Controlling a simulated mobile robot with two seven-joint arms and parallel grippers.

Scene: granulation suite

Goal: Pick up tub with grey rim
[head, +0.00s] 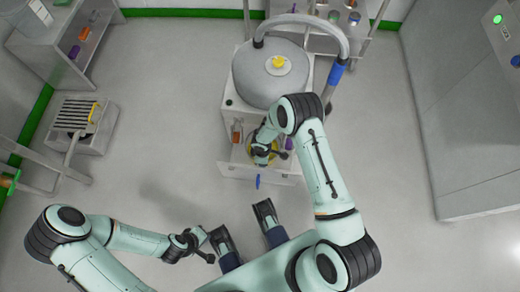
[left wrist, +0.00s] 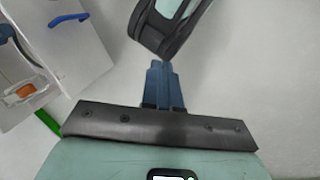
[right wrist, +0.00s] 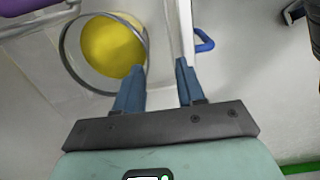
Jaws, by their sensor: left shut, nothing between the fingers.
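The tub with the grey rim (right wrist: 112,50) is round, with a yellow inside, and sits at the upper left of the right wrist view. In the head view it is mostly hidden under my right gripper (head: 264,150), at the front shelf of the machine. My right gripper (right wrist: 158,80) is open, with its left finger close by the lower right of the rim; I cannot tell whether they touch. My left gripper (left wrist: 162,85) is shut and empty, and in the head view it hangs over the floor at lower left (head: 205,245).
The shelf's upright front panel (right wrist: 187,25) with a blue handle (right wrist: 204,41) stands right beside the tub. An orange-brown container (head: 237,132) and a purple one (head: 289,143) flank the tub. The large grey vessel (head: 268,85) rises behind. The floor at right is clear.

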